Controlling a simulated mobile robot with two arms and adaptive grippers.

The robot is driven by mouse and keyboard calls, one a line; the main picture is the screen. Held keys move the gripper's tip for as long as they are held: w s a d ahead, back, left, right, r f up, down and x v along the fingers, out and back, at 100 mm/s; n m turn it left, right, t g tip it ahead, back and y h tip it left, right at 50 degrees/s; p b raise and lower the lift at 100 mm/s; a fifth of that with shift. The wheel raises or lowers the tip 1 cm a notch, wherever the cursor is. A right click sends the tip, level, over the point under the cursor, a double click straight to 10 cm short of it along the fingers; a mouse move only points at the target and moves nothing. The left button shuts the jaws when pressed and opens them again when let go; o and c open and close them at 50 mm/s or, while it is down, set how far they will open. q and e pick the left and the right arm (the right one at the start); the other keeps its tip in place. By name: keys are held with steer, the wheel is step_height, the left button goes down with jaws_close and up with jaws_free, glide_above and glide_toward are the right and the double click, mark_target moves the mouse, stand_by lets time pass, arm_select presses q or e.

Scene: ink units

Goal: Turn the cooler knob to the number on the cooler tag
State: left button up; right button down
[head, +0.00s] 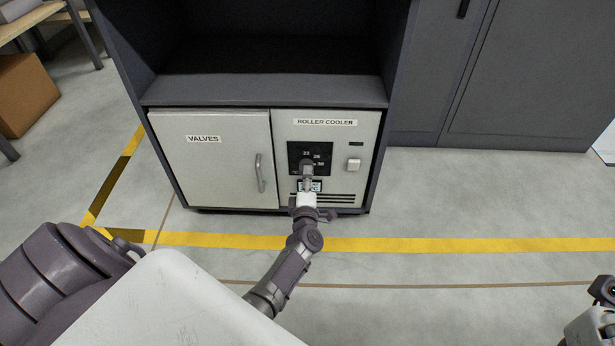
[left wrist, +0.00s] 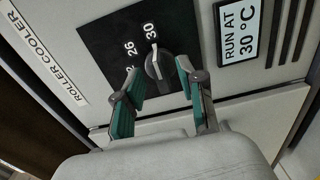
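The cooler knob (left wrist: 157,68) is a dark grey dial on a black plate (left wrist: 112,48) printed with numbers, 26 and 30 readable. Its light pointer mark appears turned toward 30. The cooler tag (left wrist: 239,32) beside it reads "RUN AT 30 °C"; in the head view the tag (head: 316,186) is partly covered by my gripper. My left gripper (left wrist: 161,73) is open, with its green-padded fingers apart on either side of the knob; I cannot tell whether either touches it. In the head view my left gripper (head: 307,176) hides much of the knob. My right gripper (head: 598,308) shows only partly at the right edge.
The roller cooler panel (head: 346,124) has a light switch (head: 353,165) and dark vent slots (head: 338,197). A "VALVES" door (head: 205,170) with a handle (head: 260,172) stands left. Yellow tape (head: 430,245) crosses the clear floor in front.

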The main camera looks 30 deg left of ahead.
arm_select(q)
steer(key=v, duration=1.1)
steer(key=shift+d, duration=0.15)
